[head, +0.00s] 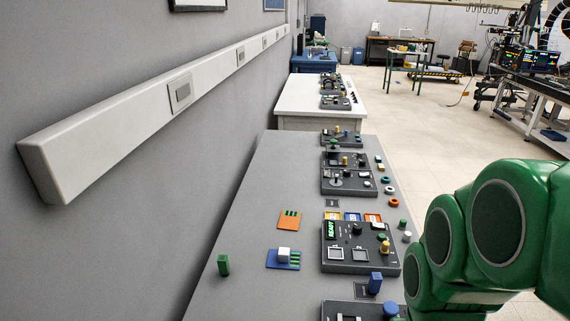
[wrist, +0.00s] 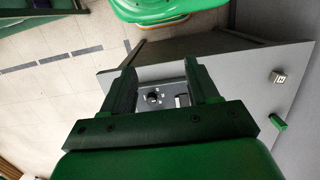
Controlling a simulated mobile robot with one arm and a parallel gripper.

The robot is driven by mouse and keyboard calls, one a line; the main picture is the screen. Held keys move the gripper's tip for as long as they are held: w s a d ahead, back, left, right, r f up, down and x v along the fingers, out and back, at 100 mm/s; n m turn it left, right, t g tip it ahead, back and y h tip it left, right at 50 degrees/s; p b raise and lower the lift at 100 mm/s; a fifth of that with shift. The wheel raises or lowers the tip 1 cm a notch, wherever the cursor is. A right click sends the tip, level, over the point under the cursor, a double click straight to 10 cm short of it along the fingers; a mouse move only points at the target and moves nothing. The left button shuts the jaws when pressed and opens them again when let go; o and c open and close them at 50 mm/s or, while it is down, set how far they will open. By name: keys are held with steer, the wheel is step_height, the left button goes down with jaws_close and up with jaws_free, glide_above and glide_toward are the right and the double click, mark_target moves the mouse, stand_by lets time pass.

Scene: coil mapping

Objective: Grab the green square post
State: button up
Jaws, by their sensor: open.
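The green square post (head: 223,265) stands upright on the left part of the grey bench, near the wall, in the head view. A green block that looks like the same post (wrist: 278,122) shows at the right of the wrist view. My gripper (wrist: 160,64) is open, with two dark green fingers spread apart and nothing held. The post lies well outside the fingers, to their right in the wrist view. The gripper itself does not show in the head view; my green arm fills the lower right there.
A white block on a blue card (head: 284,257) and an orange card (head: 289,220) lie right of the post. A dark control panel (head: 360,246) stands farther right; a panel with a knob (wrist: 155,98) shows between the fingers. The wall (head: 120,220) borders the bench's left.

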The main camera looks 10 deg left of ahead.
steer(key=m+g+y, duration=0.2)
steer(key=m+y, duration=1)
glide_above(227, 261)
steer(key=s+d, duration=0.7)
step_height(227, 261, down, 12)
steer(key=w+a+f+m, duration=0.1)
steer(key=w+f, duration=0.1)
steer(key=f, duration=0.1)
steer(key=w+a+f+m+t+y, duration=0.1)
steer(key=w+f+m, duration=0.1)
steer(key=w+f, duration=0.1)
steer(key=w+a+f+m+t, duration=0.1)
steer(key=w+f, duration=0.1)
steer(key=f, duration=0.1)
steer(key=shift+w+f+m, duration=0.15)
steer(key=shift+m, duration=0.15)
steer(key=shift+w+x, duration=0.15)
steer(key=shift+x, duration=1.15)
steer(key=shift+w+x, duration=0.15)
steer(key=shift+x, duration=1.15)
steer(key=shift+w+x, duration=0.2)
steer(key=shift+x, duration=1.1)
steer(key=shift+s, duration=0.1)
steer(key=c, duration=1.1)
